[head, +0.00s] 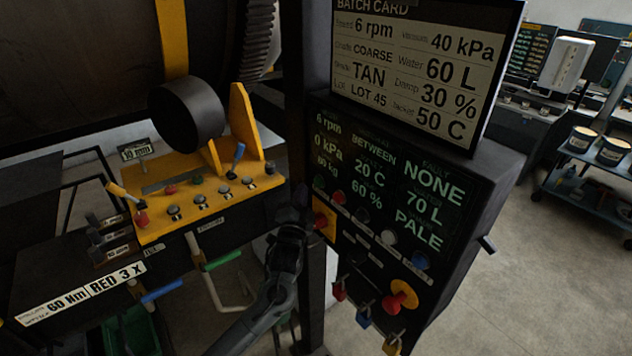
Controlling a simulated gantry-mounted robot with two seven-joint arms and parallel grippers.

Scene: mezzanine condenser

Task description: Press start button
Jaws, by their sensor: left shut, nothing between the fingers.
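The dark control box has a row of buttons under its green-text display (385,180). A small green button (319,183) is at the row's left end, with a red button (338,197) to its right. White and blue buttons follow further right. No start label is readable. My left gripper (300,196) is shut and empty, its tips at the box's left edge, just below and left of the green button. I cannot tell whether it touches the box. My right gripper is not in view.
A yellow plate with a red knob (320,220) is right beside my left gripper. A red knob on a yellow disc (400,297) and hanging padlocks (363,320) are lower on the box. A batch card screen (420,75) stands above.

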